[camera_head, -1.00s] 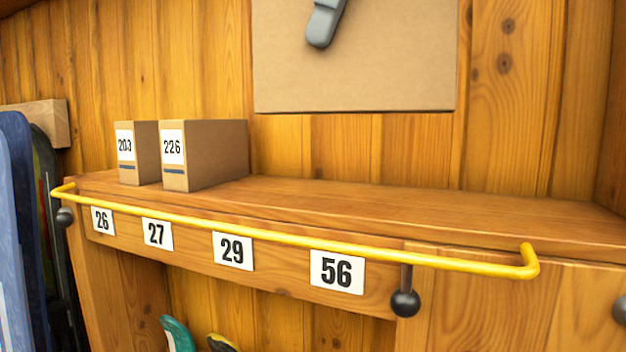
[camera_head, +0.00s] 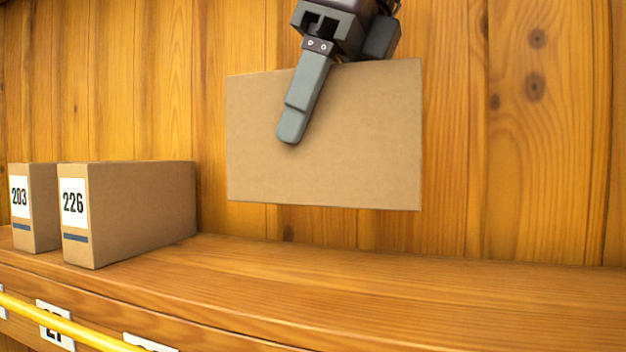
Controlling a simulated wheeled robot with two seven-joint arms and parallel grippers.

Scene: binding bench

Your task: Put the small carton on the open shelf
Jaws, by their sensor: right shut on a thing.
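The small carton (camera_head: 360,150) is a plain brown box, held upright above the wooden open shelf (camera_head: 400,295). Its lower edge is apart from the shelf top. My right gripper (camera_head: 295,130) comes down from above and is shut on the carton near its upper edge. One grey finger lies against the near face; the other finger is hidden behind the carton. My left gripper is not in view.
Two brown cartons labelled 203 (camera_head: 36,205) and 226 (camera_head: 135,210) stand on the shelf at the left. A yellow rail (camera_head: 70,328) runs along the shelf's front at lower left. The shelf right of carton 226 is clear. A plank wall (camera_head: 540,150) closes the back.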

